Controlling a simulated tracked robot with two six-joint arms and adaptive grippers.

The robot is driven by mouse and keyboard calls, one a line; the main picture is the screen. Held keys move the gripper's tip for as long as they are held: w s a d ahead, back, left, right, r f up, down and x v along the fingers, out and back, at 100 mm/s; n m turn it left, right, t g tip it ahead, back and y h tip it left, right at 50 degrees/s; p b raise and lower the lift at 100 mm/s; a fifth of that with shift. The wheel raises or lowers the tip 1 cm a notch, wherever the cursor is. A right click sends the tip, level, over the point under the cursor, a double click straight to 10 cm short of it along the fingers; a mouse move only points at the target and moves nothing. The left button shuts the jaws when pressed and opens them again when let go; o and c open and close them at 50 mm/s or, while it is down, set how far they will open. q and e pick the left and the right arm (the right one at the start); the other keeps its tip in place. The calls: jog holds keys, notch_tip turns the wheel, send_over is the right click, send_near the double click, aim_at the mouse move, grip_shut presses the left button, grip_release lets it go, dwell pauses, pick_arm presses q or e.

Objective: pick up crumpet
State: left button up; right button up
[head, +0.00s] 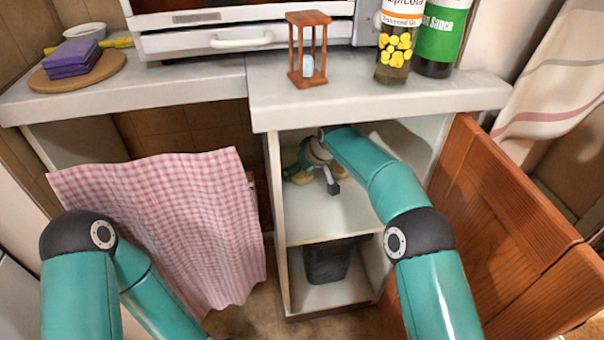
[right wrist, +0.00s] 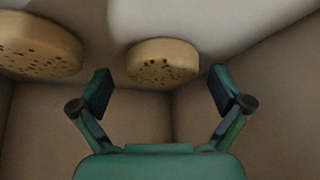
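In the right wrist view a crumpet (right wrist: 162,63), round and tan with dark holes on its face, lies beyond and between the spread fingers. A second crumpet (right wrist: 38,45) lies to the left, cut by the picture's edge. My right gripper (right wrist: 160,88) is open with nothing between its fingers. In the head view my right gripper (head: 309,163) is inside the cupboard, above its upper shelf, partly hidden by my arm. A tan edge that may be a crumpet (head: 301,178) shows beside it. My left gripper is out of view.
The cupboard (head: 280,220) has side walls close around my right arm, and its wooden door (head: 500,230) stands open at the right. A dark bin (head: 327,262) is on the lower shelf. Bottles (head: 397,40) and an hourglass (head: 308,50) stand on the counter above. A checked cloth (head: 165,215) hangs at left.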

jog(key=shift+a, duration=0.1)
jog(key=c, duration=1.1)
jog(key=shift+r, duration=0.1)
